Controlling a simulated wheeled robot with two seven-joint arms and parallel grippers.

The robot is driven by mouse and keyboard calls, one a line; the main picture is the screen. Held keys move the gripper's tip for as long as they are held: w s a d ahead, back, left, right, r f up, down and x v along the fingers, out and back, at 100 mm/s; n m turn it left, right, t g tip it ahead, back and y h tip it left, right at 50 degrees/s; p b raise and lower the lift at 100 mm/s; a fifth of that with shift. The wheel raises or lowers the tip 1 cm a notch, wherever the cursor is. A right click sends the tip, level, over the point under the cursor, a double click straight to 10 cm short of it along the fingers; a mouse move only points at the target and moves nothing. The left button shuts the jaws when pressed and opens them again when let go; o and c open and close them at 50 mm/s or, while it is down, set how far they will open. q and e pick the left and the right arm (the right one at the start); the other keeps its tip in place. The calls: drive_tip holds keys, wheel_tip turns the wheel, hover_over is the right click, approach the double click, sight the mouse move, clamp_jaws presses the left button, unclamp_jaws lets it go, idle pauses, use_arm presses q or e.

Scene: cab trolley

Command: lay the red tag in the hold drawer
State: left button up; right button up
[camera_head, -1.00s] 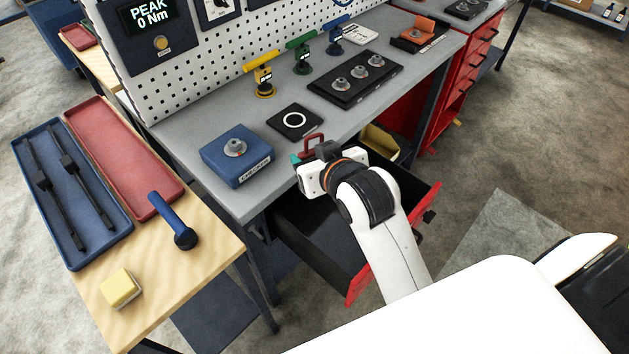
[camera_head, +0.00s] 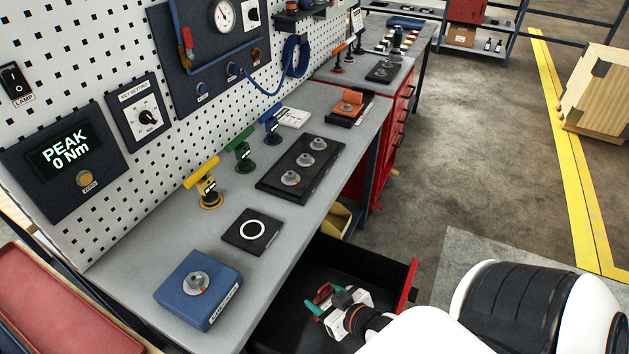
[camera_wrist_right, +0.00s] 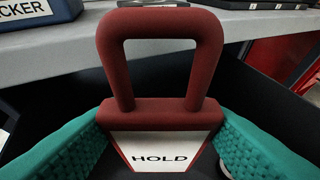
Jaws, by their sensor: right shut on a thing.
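The red tag (camera_wrist_right: 160,110) has a loop handle and a white face reading HOLD. It fills the middle of the right wrist view, between the teal fingers of my right gripper (camera_wrist_right: 160,150). In the head view the red tag (camera_head: 323,293) shows small at the fingertips. My right gripper (camera_head: 328,303) is shut on it, over the open black drawer (camera_head: 365,262) with a red front. I cannot tell whether the tag touches the drawer floor. My left gripper is not in view.
The grey bench top (camera_head: 225,210) is beside the drawer. A blue checker block (camera_head: 195,298) and a black pad with a white ring (camera_head: 251,231) sit near its edge. A yellow bin (camera_head: 335,220) is behind the drawer, and a red cabinet (camera_head: 385,150) stands farther back.

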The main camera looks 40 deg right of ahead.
wheel_tip(320, 180, down, 4)
drive_tip(key=s+d+b, duration=0.2)
drive_tip(key=shift+f+x, duration=0.1)
drive_tip(key=shift+x, duration=3.95)
drive_tip(key=shift+f+x, duration=0.15)
drive_tip(key=shift+x, duration=3.9)
drive_tip(key=shift+s+r, duration=0.1)
drive_tip(key=shift+s, duration=0.1)
drive_tip(key=shift+s, duration=0.1)
drive_tip(key=o, duration=1)
